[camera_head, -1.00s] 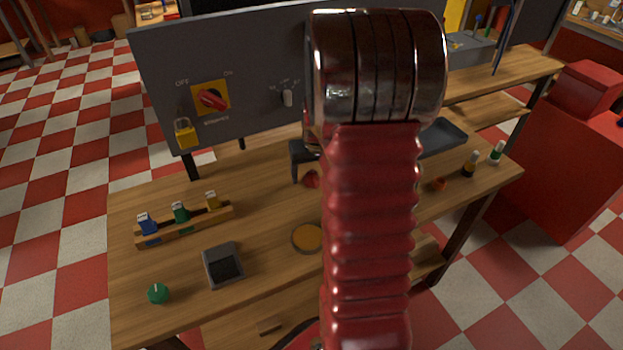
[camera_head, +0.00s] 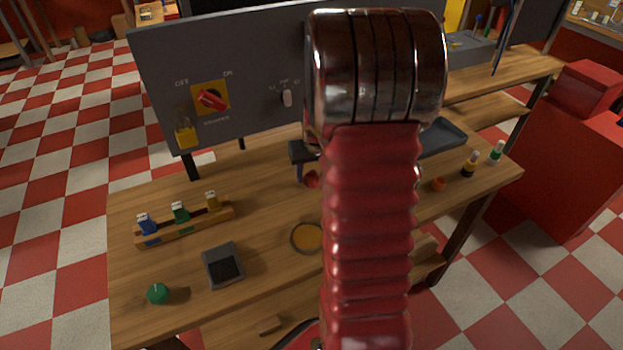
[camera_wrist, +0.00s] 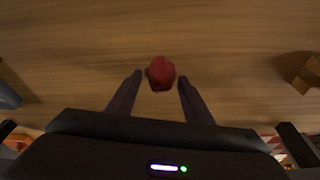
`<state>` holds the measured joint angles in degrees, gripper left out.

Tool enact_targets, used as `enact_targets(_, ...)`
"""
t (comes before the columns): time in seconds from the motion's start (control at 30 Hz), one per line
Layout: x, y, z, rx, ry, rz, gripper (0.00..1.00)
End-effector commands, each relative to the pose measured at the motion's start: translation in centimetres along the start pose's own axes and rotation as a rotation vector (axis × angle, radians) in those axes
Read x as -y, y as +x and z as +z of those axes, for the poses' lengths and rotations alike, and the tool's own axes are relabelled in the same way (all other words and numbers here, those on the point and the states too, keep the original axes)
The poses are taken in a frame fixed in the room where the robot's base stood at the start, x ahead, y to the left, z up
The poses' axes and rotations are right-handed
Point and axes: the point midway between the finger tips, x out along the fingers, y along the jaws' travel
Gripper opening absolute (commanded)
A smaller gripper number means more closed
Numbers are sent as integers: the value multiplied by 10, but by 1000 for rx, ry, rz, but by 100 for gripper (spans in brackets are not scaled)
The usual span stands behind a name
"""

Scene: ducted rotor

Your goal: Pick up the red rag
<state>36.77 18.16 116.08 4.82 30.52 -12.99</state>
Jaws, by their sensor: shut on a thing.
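The red rag (camera_wrist: 160,73) is a small crumpled lump between my fingertips in the wrist view. In the head view a small part of it (camera_head: 311,180) shows on the wooden bench, beside my arm. My gripper (camera_wrist: 160,77) is shut on the rag, with one dark finger at each side. In the head view my gripper (camera_head: 304,178) is partly hidden behind my own red arm. The rag appears at bench level; I cannot tell whether it is clear of the surface.
Small bottles (camera_head: 470,164) and a grey tray (camera_head: 442,138) are at right. A grey switch panel (camera_head: 250,80) rises behind.

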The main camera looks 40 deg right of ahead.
Motion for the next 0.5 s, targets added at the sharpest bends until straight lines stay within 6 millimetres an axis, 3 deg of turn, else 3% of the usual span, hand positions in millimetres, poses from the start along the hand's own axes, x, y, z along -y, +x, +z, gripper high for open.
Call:
enact_targets(0.27,0,-2,-1,-1,0,0,21)
enact_targets(0.5,0,-23,-7,-4,0,0,21)
